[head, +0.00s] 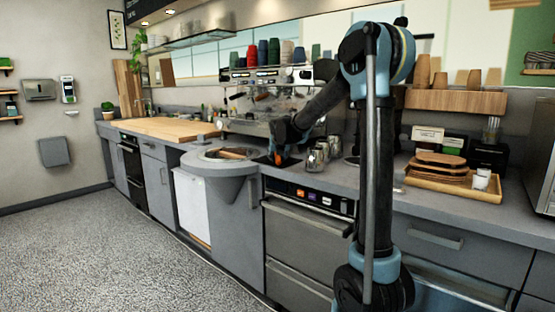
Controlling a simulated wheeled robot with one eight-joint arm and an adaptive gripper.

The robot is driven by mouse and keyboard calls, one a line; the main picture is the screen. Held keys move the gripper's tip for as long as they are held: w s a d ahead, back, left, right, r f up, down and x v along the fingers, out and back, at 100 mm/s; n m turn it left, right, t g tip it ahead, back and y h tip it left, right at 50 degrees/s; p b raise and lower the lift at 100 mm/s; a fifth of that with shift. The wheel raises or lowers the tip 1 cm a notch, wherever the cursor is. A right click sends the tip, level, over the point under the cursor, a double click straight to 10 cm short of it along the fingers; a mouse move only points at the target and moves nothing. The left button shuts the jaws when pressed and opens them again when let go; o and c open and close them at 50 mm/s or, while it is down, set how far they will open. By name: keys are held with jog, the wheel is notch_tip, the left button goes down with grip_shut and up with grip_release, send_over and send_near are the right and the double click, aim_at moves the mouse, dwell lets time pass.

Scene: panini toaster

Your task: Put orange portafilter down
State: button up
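My gripper (277,152) reaches down over the grey counter, in front of the espresso machine (262,104). A small orange patch (278,159), likely part of the orange portafilter, shows at the gripper's fingers, close to the counter surface. The rest of it is hidden or too small to make out. I cannot tell whether the fingers are closed on it or whether it touches the counter. A dark flat area (262,161) lies on the counter beneath the gripper.
Several metal jugs (316,157) stand close to the right of my gripper. A round opening (228,154) in the counter lies to the left, with a wooden piece in it. A wooden tray (455,186) with stacked boards and a cup sits farther right. A wooden board (165,129) covers the left counter.

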jog(key=shift+s+f, duration=0.25)
jog(key=shift+s, duration=0.1)
jog(key=shift+r, duration=0.5)
jog(key=v, duration=1.2)
jog(key=shift+w+r, duration=0.2)
jog(key=shift+w, duration=0.05)
jog(key=shift+s, duration=0.1)
